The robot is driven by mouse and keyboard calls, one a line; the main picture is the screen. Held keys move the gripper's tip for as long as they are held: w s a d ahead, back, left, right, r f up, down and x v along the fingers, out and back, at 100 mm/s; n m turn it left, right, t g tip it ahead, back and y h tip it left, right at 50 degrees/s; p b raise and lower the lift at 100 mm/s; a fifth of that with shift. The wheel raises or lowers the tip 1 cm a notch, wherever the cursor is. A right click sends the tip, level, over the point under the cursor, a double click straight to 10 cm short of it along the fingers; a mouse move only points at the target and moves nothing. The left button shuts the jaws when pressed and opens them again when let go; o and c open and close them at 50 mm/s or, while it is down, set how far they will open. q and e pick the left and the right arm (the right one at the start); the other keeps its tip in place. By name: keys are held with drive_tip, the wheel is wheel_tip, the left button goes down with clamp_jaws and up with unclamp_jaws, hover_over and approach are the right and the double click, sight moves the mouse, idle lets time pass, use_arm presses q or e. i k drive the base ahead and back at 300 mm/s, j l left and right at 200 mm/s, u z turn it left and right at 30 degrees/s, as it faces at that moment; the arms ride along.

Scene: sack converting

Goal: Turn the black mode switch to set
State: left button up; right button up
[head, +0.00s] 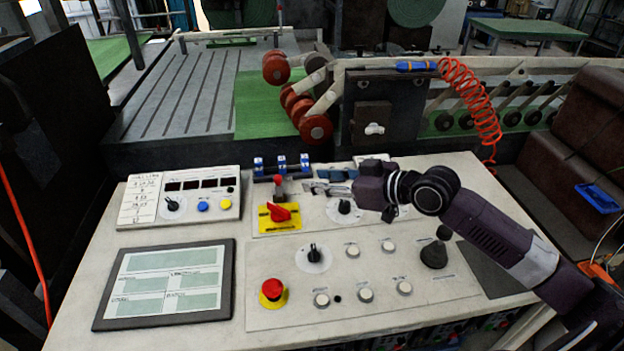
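Several black knobs on white dials show on the console in the head view. One (313,252) is on the lower panel, one (345,207) on the upper panel, and one (172,204) on the display unit at left. The labels are too small to read, so I cannot tell which is the mode switch. My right gripper (375,195) comes in from the right and hangs over the upper panel, just right of the upper knob. Its fingers are dark and partly hidden, and I cannot tell whether it touches anything. My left gripper is not in view.
A red rotary switch (279,212) on a yellow plate and a red mushroom button (272,290) are nearby. White buttons (365,295) and a black joystick (434,254) stand on the lower panel. A tablet-like screen (167,284) lies at left. Rollers (316,129) rise behind the console.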

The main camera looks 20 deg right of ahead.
sight(313, 256)
drive_tip(key=k, duration=1.5)
